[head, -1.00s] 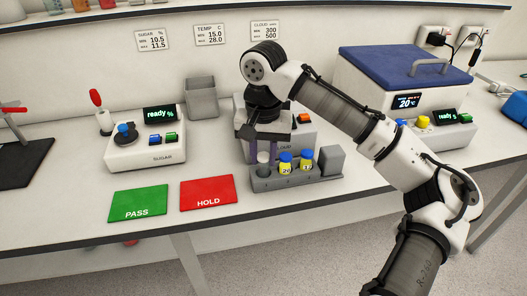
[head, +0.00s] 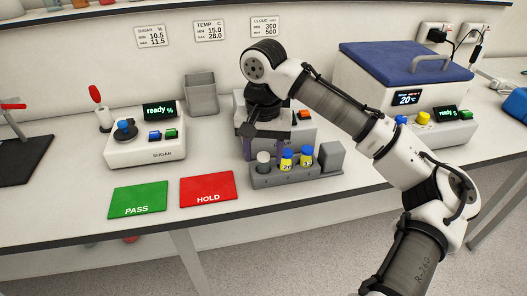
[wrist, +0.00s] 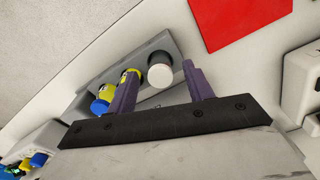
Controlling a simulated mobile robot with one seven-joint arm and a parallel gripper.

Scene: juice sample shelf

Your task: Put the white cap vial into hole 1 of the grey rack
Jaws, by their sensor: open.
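The white cap vial (head: 264,160) stands upright at the left end of the grey rack (head: 300,178), apparently seated in its end hole. Hole numbers are not readable. It also shows in the wrist view (wrist: 160,73). In the wrist view the fingers (wrist: 158,78) are apart, one on each side of the white cap, with visible gaps. Two vials with blue caps and yellow labels (head: 286,161) (head: 306,158) stand in the rack to the right.
A grey block (head: 330,158) is at the rack's right end. The red HOLD mat (head: 208,185) and green PASS mat (head: 138,202) lie to the left.

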